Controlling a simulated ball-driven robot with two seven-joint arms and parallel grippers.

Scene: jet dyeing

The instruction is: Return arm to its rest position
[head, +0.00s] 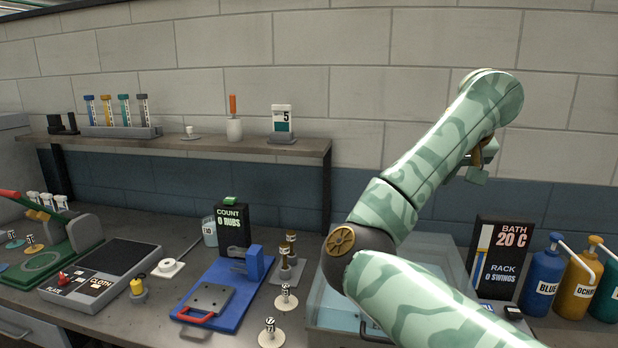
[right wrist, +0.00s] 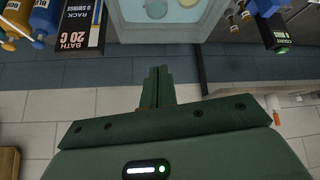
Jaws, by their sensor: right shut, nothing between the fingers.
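My right arm, green with a camouflage pattern, rises from the bottom right of the head view and bends up in front of the wall. Its gripper (head: 480,168) hangs below the raised wrist, above the counter and partly hidden by the arm. In the right wrist view the two green fingers (right wrist: 157,88) are together with nothing between them. That view is upside down, with the wall below and the clear bath tank (right wrist: 122,22) above the fingertips. My left gripper is in neither view.
The bath tank (head: 318,312) stands under my right arm, which hides much of it. The bath display (head: 502,250) and dye bottles (head: 546,272) stand to its right. A blue rub tester (head: 240,290) is to its left. A shelf (head: 200,146) holds several tubes.

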